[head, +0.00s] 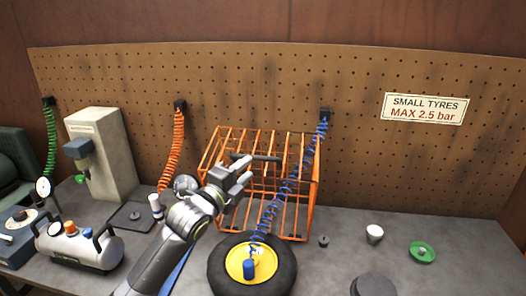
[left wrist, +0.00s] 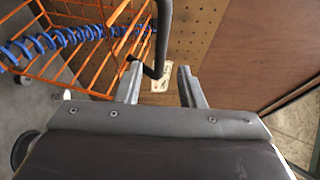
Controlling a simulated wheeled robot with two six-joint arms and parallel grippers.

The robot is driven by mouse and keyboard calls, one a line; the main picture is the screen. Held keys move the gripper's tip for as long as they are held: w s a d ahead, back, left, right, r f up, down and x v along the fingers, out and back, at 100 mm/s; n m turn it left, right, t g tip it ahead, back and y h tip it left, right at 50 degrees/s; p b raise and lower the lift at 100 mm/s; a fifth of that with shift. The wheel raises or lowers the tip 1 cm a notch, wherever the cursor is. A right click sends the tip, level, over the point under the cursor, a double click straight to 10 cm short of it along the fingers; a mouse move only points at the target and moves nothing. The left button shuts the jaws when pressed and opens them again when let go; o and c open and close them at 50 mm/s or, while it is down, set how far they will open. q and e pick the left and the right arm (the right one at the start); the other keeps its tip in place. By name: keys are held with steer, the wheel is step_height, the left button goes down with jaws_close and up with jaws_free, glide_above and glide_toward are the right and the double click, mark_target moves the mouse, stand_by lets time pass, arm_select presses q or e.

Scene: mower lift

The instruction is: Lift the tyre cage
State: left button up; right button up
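The orange wire tyre cage (head: 311,190) stands on the bench against the pegboard. It has a dark bar handle (head: 267,158) at its upper front. The cage also shows at the upper left of the left wrist view (left wrist: 82,70), with the black handle (left wrist: 162,35) coming down near my fingers. My left gripper (head: 246,171) is at the front of the cage, by the handle's left end. Its fingers are apart (left wrist: 160,70), and the handle's bend appears between the tips; I cannot tell whether it touches them. My right gripper is not in view.
A black tyre with a yellow hub (head: 237,262) lies in front of the cage, with a blue coiled hose (head: 283,190) running down to it. A small compressor tank (head: 80,248) stands at left.

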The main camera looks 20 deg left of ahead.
arm_select(q)
steer(key=p, duration=0.2)
glide_above(263, 173)
steer(key=shift+r, duration=0.25)
jaws_close()
stand_by(0.3)
